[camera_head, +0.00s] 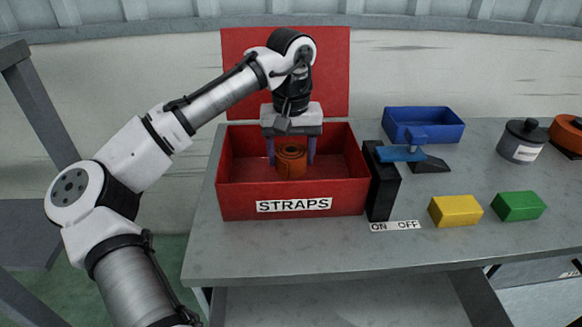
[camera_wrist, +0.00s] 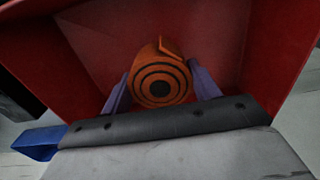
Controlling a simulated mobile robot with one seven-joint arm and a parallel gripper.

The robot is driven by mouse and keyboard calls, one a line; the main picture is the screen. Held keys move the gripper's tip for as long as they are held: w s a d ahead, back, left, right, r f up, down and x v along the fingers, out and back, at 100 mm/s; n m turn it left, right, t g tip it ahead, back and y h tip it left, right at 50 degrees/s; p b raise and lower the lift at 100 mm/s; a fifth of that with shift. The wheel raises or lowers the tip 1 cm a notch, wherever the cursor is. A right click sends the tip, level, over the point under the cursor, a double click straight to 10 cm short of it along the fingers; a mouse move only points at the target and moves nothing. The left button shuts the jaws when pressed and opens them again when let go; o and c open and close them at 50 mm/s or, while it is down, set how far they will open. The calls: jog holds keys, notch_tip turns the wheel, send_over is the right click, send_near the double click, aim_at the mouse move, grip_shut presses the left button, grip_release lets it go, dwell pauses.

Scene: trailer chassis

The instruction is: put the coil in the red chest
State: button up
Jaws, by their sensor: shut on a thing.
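The coil (camera_head: 291,161) is a rolled orange strap with dark rings on its end. It is inside the open red chest (camera_head: 240,201), which is labelled STRAPS and has its lid raised at the back. My gripper (camera_head: 291,160) reaches down into the chest from above, with its bluish fingers on both sides of the coil, shut on it. In the wrist view the coil (camera_wrist: 160,80) sits between the fingertips, with the red chest walls (camera_wrist: 110,35) around it. I cannot tell whether the coil touches the chest floor.
A black post with a blue lever (camera_head: 402,153) stands right of the chest, by an ON OFF label. A blue bin (camera_head: 423,125), yellow block (camera_head: 455,211), green block (camera_head: 518,206), grey canister (camera_head: 523,141) and orange round object (camera_head: 567,134) are farther right. The front bench top is clear.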

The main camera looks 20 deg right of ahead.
aim_at(291, 168)
jog(key=shift+f, duration=2.05)
jog(key=shift+f, duration=0.15)
jog(key=o, duration=1.1)
notch_tip(291, 168, up, 12)
jog(key=shift+r, duration=0.2)
